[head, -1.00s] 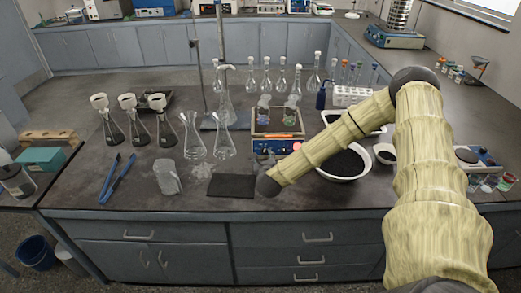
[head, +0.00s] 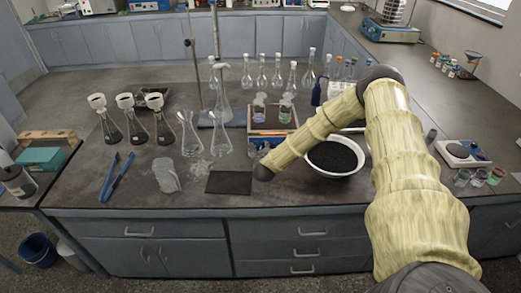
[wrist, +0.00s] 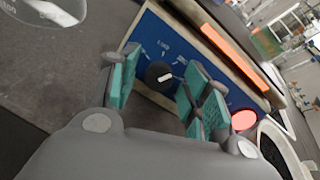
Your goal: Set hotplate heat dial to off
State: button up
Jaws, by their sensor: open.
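The hotplate (head: 273,117) is a box with a blue front panel, with beakers on top in the head view. In the wrist view its blue panel (wrist: 150,36) is close ahead and tilted. A round black dial (wrist: 154,70) with a white pointer mark sits on the panel, between my fingers. My gripper (wrist: 163,64) is open, with teal-padded fingers on either side of the dial. I cannot tell whether the pads touch it. A pink-red disc (wrist: 243,120) is on the panel's right part. In the head view my arm hides much of the panel and my gripper.
An orange strip (wrist: 235,55) runs along the hotplate above the panel. A white bowl of dark grains (head: 333,158) stands right of my arm's end. A dark mat (head: 229,183) and glass flasks (head: 191,140) are to the left.

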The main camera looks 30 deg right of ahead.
jog(key=c, duration=1)
jog(key=shift+c, duration=0.2)
jog(key=shift+f+b, duration=0.1)
jog(key=shift+b, duration=0.2)
jog(key=n+b, duration=0.3)
jog(key=shift+f+n, duration=0.1)
jog(key=shift+n, duration=0.2)
jog(key=n+b, duration=0.4)
jog(key=n, duration=0.2)
jog(key=shift+a, duration=0.1)
jog(key=n+b, duration=0.1)
jog(key=n, duration=0.3)
jog(key=shift+n+g, duration=0.3)
jog(key=n+b, duration=0.1)
jog(key=n, duration=0.4)
jog(key=shift+s+n+b, duration=0.1)
jog(key=shift+n+b, duration=0.2)
